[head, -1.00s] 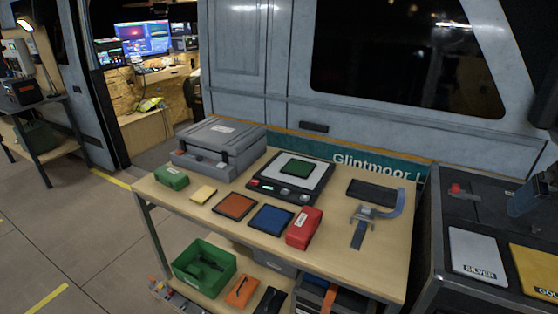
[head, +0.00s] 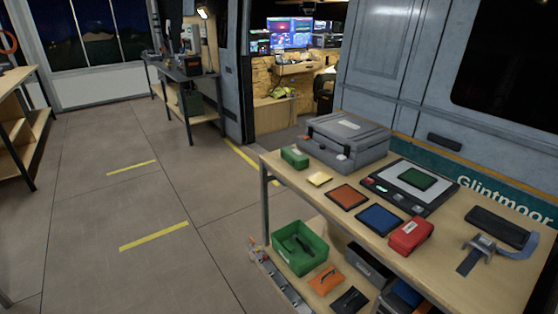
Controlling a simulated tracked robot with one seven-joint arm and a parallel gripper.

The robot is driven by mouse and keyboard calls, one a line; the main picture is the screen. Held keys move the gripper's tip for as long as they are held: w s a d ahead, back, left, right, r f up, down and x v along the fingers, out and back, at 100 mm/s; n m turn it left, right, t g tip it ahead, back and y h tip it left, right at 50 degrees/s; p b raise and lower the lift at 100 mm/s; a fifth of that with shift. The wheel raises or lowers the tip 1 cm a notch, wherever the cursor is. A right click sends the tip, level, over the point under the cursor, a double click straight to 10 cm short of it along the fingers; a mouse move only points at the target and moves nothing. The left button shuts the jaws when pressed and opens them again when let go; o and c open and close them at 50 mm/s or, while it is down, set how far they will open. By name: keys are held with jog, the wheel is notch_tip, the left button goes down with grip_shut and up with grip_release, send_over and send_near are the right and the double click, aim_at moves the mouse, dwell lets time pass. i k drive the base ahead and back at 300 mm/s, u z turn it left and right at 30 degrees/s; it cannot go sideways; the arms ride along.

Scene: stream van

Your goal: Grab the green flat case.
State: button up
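A thin green flat case (head: 418,178) lies flat on the pale top plate of a dark device with buttons (head: 390,193), towards the back of the wooden table. An orange flat case (head: 347,196) and a blue flat case (head: 379,219) lie on the table in front of it. A thicker green box (head: 295,157) stands at the table's left end. My gripper is not in view.
The table (head: 318,206) also holds a grey hard case (head: 345,142), a red pouch (head: 410,236), a yellow pad (head: 319,179) and a metal clamp-like tool (head: 483,248). A green bin (head: 300,247) sits on the lower shelf. The van wall stands behind; open floor (head: 120,200) lies left.

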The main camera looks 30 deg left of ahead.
aim_at(295, 158)
jog(key=u, duration=0.45)
jog(key=k, duration=0.4)
jog(key=u, duration=0.85)
jog(key=k, duration=0.75)
jog(key=u, duration=0.1)
jog(key=i, duration=0.8)
jog(key=z, duration=0.15)
